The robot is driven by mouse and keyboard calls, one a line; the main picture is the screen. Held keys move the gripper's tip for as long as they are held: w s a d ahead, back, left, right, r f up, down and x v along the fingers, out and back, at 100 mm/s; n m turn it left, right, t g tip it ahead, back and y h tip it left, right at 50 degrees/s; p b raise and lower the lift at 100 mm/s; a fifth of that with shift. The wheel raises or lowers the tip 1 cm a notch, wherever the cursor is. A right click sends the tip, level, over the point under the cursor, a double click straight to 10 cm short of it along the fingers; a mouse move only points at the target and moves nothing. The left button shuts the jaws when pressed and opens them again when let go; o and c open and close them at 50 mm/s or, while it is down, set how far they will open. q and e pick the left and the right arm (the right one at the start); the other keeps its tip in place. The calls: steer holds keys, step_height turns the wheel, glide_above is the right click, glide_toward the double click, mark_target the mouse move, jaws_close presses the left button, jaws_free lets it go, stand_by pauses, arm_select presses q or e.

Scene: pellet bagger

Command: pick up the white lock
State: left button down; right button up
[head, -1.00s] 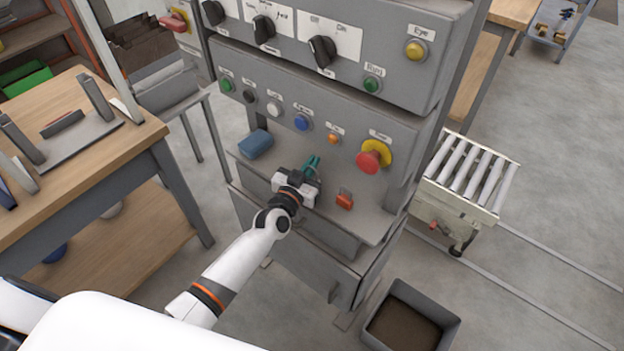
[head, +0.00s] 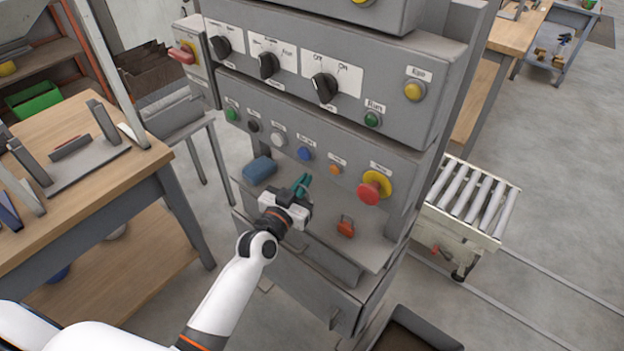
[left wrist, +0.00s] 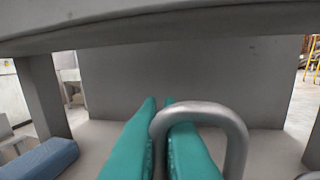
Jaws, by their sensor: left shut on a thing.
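My left gripper (head: 302,184) has teal fingers and is over the shelf of the grey machine, between a blue block and a red lock. In the left wrist view its fingers (left wrist: 160,108) are close together. A grey metal shackle (left wrist: 212,108) loops up over the right finger there, and the gripper is shut on this lock. The lock's body is hidden, so its white colour does not show. The red lock (head: 346,228) sits apart on the shelf to the right. My right gripper is not in view.
The blue block (head: 260,170) lies on the shelf (head: 322,228); it also shows in the left wrist view (left wrist: 40,160). The panel above has buttons and a red emergency stop (head: 374,187). A wooden bench (head: 120,190) is at left, a roller conveyor (head: 470,200) at right.

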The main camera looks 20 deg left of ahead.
arm_select(q)
steer(key=s+a+b, duration=0.1)
steer(key=s+a, duration=0.1)
steer(key=s, duration=0.5)
steer(key=s+a, duration=0.3)
steer(key=s, duration=0.5)
steer(key=shift+a+b, duration=0.25)
steer(key=shift+b, duration=0.15)
steer(key=shift+r, duration=0.1)
